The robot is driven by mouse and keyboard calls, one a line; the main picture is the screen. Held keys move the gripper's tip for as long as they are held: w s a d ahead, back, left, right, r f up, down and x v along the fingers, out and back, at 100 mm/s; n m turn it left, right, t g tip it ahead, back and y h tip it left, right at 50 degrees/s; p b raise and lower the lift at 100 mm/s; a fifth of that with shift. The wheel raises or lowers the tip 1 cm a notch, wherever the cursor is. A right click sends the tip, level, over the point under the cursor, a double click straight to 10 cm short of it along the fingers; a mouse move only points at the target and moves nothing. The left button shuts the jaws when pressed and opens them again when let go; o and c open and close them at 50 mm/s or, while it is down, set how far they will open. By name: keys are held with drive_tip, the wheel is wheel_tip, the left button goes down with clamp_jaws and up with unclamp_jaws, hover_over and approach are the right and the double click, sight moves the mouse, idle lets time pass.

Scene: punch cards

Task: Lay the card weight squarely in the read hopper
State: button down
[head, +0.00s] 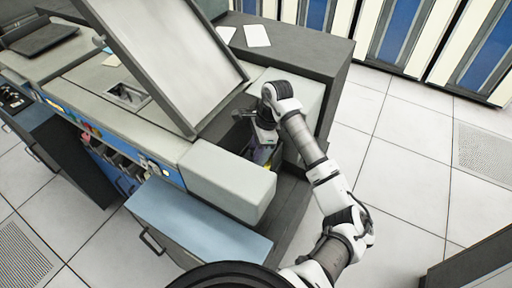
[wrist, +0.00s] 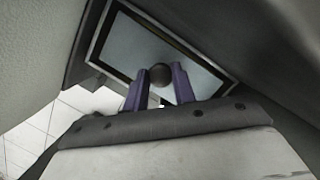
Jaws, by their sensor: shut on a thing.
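My gripper (wrist: 160,82) is shut on the round dark knob (wrist: 160,72) of the card weight, between its two purple-grey fingers. Beyond the knob lies a flat grey-blue face (wrist: 135,45) with a dark rim, set at a slant in the wrist view. I cannot tell whether the rim belongs to the weight or to the read hopper around it. In the head view my gripper (head: 262,152) points down into the dark recess between two pale machine blocks. My wrist and the machine hide most of the weight and hopper there.
A large tilted grey panel (head: 170,55) stands close left of my arm. A pale block (head: 230,182) is in front of the recess. White cards (head: 256,35) lie on the dark top behind. Tiled floor (head: 385,135) is open at right.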

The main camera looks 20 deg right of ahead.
drive_tip(key=shift+f, duration=0.3)
drive_tip(key=c, duration=1.1)
unclamp_jaws()
drive_tip(key=shift+o, duration=0.2)
drive_tip(key=b+v, duration=0.4)
drive_tip(key=v, duration=1)
drive_tip(key=shift+f, duration=0.1)
